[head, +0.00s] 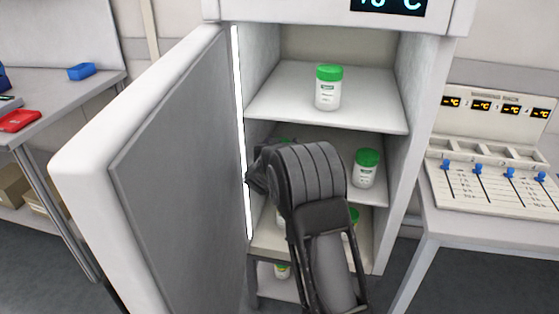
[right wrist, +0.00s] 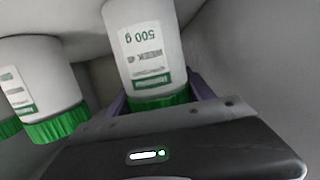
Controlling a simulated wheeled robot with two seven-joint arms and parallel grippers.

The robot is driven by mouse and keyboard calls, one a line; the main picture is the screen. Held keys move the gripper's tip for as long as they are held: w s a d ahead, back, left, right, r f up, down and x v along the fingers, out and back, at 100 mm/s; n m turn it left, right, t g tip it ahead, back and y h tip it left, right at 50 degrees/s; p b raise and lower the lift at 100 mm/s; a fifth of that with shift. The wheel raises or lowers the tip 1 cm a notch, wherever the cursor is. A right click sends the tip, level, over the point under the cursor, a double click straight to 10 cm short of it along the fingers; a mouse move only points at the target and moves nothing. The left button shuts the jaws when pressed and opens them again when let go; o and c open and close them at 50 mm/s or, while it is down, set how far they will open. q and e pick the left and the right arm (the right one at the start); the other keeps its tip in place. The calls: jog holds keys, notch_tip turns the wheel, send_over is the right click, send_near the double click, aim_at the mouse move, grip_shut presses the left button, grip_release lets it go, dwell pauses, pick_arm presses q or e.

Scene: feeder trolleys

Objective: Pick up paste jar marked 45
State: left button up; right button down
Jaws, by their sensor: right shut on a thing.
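In the right wrist view a white paste jar (right wrist: 146,45) with a green lid is between the fingers of my right gripper (right wrist: 158,94). The gripper is shut on it near the lid. Its label reads upside down as "500 g"; I cannot read a 45. In the head view my right gripper (head: 259,172) is inside the open cabinet at middle-shelf height, by the left side, and my arm hides most of the held jar. A second jar (right wrist: 38,85) stands beside it in the wrist view. My left gripper is out of view.
One jar (head: 328,90) stands on the top shelf (head: 375,105), another (head: 366,170) at the right of the middle shelf. More jars show partly below. The cabinet door (head: 170,180) stands open at the left. A slider panel (head: 490,180) is on the right table.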

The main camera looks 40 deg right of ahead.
jog(key=shift+r, duration=0.2)
dwell(0.3)
jog(key=shift+r+p, duration=0.55)
jog(key=shift+r, duration=1.25)
jog(key=s+a, duration=0.3)
jog(key=s, duration=0.5)
jog(key=s+a, duration=0.3)
jog(key=s, duration=0.5)
jog(key=shift+s+a+f+p, duration=0.15)
jog(key=shift+s+a+p, duration=0.15)
jog(key=shift+a, duration=0.05)
jog(key=shift+a, duration=0.1)
